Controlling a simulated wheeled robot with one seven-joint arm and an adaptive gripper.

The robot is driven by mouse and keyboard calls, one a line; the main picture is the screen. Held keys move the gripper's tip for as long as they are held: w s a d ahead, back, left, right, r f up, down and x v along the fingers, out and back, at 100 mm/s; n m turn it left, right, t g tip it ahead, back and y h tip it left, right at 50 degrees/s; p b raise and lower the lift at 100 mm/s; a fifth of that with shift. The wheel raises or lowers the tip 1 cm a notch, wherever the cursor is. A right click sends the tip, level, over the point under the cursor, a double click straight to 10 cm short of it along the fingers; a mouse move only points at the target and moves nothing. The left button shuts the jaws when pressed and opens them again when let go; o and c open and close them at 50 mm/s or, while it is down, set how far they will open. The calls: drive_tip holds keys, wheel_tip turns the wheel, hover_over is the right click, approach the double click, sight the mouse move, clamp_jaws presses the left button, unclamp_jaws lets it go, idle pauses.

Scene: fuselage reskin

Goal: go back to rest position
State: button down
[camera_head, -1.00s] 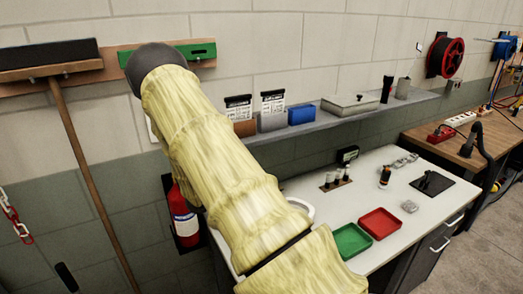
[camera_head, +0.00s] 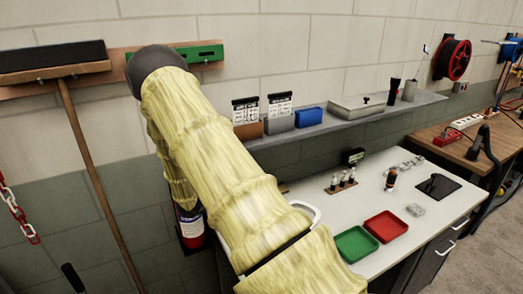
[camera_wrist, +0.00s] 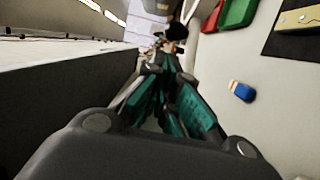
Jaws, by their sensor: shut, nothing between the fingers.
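My gripper (camera_wrist: 172,68) shows in the wrist view, its dark and teal fingers pointing up the picture. They look closed together, with nothing seen held between them. In the head view my arm, in a yellow sleeve, rises across the middle toward the upper left. The gripper itself is not seen there.
A broom (camera_head: 95,175) and a fire extinguisher (camera_head: 191,229) are at left.

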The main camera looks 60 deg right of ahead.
drive_tip(key=shift+w+v, duration=0.2)
drive_tip(key=shift+v, duration=2.3)
drive_tip(key=shift+d, duration=0.2)
drive_tip(key=w+a+f+n+t, duration=0.1)
drive_tip(key=f+n+t, duration=0.1)
drive_tip(key=f+t, duration=0.2)
drive_tip(key=w+a+f+n+t+h, duration=0.1)
drive_tip(key=w+f+n+t, duration=0.1)
drive_tip(key=f+t, duration=0.2)
drive_tip(key=w+a+f+n+t+h, duration=0.1)
drive_tip(key=a+f+t, duration=0.1)
drive_tip(key=f+t, duration=0.2)
drive_tip(key=shift+w+a+f+n+t, duration=0.1)
drive_tip(key=shift+w+f+n+t, duration=0.2)
drive_tip(key=shift+f+n, duration=0.15)
drive_tip(key=s+a+f+n+t+y, duration=0.2)
drive_tip(key=a+f+t+y, duration=0.25)
drive_tip(key=a+f, duration=0.55)
drive_tip(key=s+a+f+g+y, duration=0.1)
drive_tip(key=s+a+f+y, duration=0.2)
drive_tip(key=s+a, duration=0.4)
drive_tip(key=s+a+f+g+y+b, duration=0.1)
drive_tip(key=s+a+f+y, duration=0.3)
drive_tip(key=s+a, duration=0.4)
drive_tip(key=s+a+f+g+y, duration=0.2)
drive_tip(key=s+a+f+y, duration=0.2)
drive_tip(key=s+a, duration=0.4)
drive_tip(key=shift+a+n+g+b, duration=0.35)
drive_tip(key=shift+a+n+b, duration=0.1)
drive_tip(key=shift+a, duration=0.45)
